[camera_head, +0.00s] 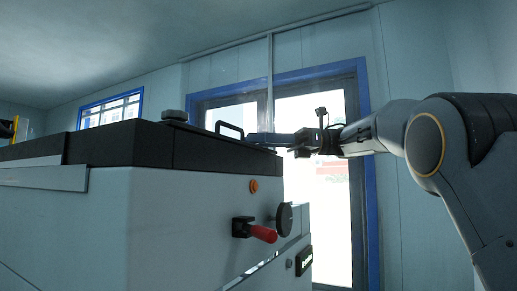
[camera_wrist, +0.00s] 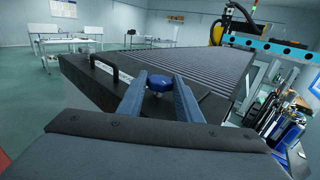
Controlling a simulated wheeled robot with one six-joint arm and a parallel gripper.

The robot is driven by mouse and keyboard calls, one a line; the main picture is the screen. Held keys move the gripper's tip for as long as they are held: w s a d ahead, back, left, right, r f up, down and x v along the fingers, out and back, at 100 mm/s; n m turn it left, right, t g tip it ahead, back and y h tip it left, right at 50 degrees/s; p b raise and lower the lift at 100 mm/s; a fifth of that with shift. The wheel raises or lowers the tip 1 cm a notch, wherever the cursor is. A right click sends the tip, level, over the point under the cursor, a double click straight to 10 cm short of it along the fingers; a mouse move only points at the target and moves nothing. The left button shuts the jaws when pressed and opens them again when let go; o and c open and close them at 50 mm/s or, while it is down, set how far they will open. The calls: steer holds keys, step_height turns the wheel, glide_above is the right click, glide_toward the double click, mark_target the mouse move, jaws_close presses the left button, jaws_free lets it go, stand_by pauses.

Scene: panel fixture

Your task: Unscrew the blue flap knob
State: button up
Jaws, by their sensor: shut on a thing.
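The blue flap knob (camera_wrist: 159,83) is a round lobed knob on the dark top edge of the machine, in the middle of the wrist view. My gripper (camera_wrist: 160,88) has one finger on each side of the knob and is shut on it. In the head view my gripper (camera_head: 262,138) reaches in from the right, nearly level, at the top corner of the machine (camera_head: 190,215). The knob itself cannot be made out there; the fingers seem to hide it.
A black bar handle (camera_head: 230,129) stands beside my fingers; it also shows in the wrist view (camera_wrist: 104,68). A grey round knob (camera_head: 174,115) sits further left on top. A red-handled lever (camera_head: 262,233) and a black dial (camera_head: 285,219) stick out of the side below.

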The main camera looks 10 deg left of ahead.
steer(key=shift+w+a+r+n+g+h+b, duration=0.1)
steer(key=shift+n+g+h+b, duration=0.5)
steer(key=shift+g+b, duration=0.5)
steer(key=shift+w+a+n+g+h+b, duration=0.1)
steer(key=shift+n+g+h+b, duration=0.3)
steer(key=shift+n+g+b, duration=0.65)
steer(key=shift+m, duration=0.25)
steer(key=o, duration=1.1)
steer(key=shift+c, duration=0.2)
steer(key=shift+d, duration=0.15)
